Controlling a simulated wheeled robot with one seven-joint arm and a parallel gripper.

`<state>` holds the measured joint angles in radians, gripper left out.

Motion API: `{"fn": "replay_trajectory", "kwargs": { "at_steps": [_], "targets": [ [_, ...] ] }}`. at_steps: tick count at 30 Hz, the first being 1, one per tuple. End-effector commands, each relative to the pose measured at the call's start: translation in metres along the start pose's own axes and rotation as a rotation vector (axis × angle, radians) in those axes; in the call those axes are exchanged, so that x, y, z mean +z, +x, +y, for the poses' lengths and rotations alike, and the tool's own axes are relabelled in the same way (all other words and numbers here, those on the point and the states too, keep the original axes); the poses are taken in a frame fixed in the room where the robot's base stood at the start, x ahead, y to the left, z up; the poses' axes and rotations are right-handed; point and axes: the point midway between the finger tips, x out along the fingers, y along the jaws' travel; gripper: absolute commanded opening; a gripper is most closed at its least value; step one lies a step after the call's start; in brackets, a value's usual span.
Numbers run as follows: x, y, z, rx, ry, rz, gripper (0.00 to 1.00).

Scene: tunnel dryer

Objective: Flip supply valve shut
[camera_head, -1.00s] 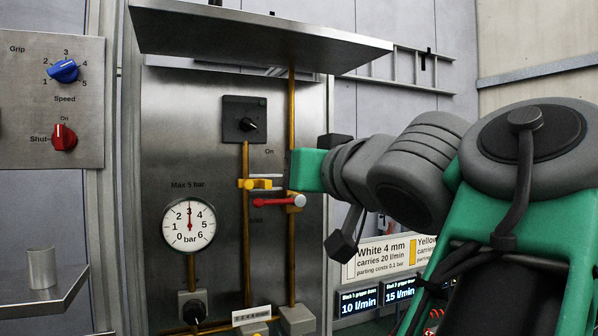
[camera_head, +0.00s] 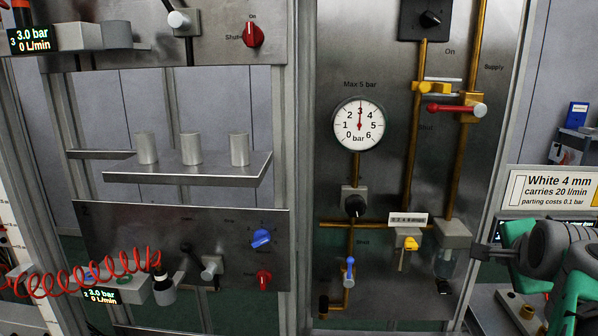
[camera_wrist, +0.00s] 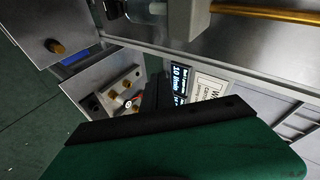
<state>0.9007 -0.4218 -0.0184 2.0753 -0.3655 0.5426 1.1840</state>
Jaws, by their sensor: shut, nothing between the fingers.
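The supply valve (camera_head: 472,107) sits on the brass pipe under the "Supply" label, at the upper right of the panel. Its red lever (camera_head: 447,108) points left, level and across the upright pipe, with a "Shut" label below left of it. My gripper (camera_head: 512,240) is at the lower right in the head view, well below the valve and apart from it. The valve does not show in the wrist view.
The gauge (camera_head: 359,123) reads about 3 bar. A blue lever (camera_head: 348,271) and a small yellow one (camera_head: 408,244) are lower down. A white sign (camera_head: 550,190) stands right of the panel.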

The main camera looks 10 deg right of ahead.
Motion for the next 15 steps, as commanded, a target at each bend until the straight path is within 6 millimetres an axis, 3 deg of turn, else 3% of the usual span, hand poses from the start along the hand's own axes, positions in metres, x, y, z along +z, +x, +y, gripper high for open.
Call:
{"fn": "replay_trajectory", "kwargs": {
  "at_steps": [1,3,5,9,12,15],
  "targets": [
    [0.031,0.015,0.031,0.086,0.003,-0.044,0.00],
    [0.076,0.027,0.074,0.198,-0.066,-0.109,0.00],
    [0.122,0.028,0.102,0.261,-0.224,-0.193,0.00],
    [0.230,0.007,0.152,0.264,-0.824,-0.467,0.00],
    [0.283,-0.016,0.188,0.207,-1.229,-0.645,0.00],
    [0.309,-0.033,0.212,0.151,-1.485,-0.756,0.00]
  ]
}}
